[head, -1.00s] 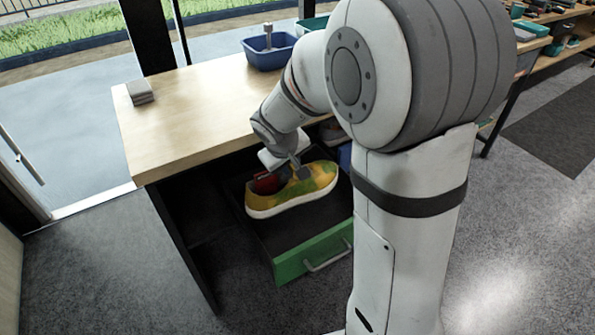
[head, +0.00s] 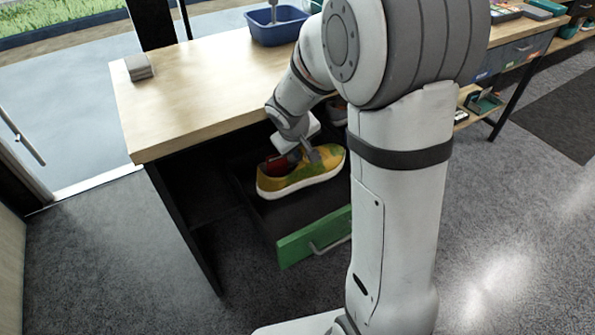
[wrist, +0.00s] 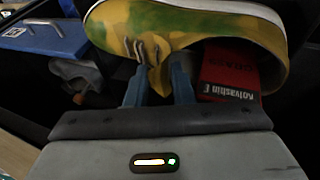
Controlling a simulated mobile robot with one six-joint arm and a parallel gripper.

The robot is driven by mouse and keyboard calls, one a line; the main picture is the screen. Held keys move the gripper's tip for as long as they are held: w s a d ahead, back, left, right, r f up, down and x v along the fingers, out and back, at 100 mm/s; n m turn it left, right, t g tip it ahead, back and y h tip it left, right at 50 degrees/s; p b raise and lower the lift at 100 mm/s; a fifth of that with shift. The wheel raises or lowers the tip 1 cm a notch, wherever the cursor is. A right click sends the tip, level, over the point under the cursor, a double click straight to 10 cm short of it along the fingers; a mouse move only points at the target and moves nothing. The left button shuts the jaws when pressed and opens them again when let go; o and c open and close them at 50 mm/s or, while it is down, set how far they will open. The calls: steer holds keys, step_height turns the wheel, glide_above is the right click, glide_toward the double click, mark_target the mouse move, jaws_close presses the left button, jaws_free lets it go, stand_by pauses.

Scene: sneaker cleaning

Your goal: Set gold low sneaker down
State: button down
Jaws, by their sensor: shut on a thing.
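The gold low sneaker (head: 303,177) has yellow-gold and green patches and a white sole. It is over the open drawer (head: 290,214), sole down, toe to the right in the head view. My gripper (head: 308,152) is shut on the upper edge of the sneaker near its opening. In the wrist view my gripper's fingers (wrist: 156,82) pinch a yellow part beside the laces, and the sneaker (wrist: 200,25) fills the top. I cannot tell whether the sole touches the drawer floor.
The drawer's green front (head: 315,238) has a metal handle. A red lettered item (wrist: 230,72) shows at the sneaker's opening. The wooden tabletop (head: 200,100) overhangs the drawer's back.

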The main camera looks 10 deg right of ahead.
mark_target(300, 165)
steer(key=shift+f+b, duration=2.15)
steer(key=shift+f, duration=1.25)
steer(key=shift+f, duration=0.2)
steer(key=c, duration=1.3)
jaws_free()
steer(key=shift+o, duration=0.2)
steer(key=shift+r, duration=0.2)
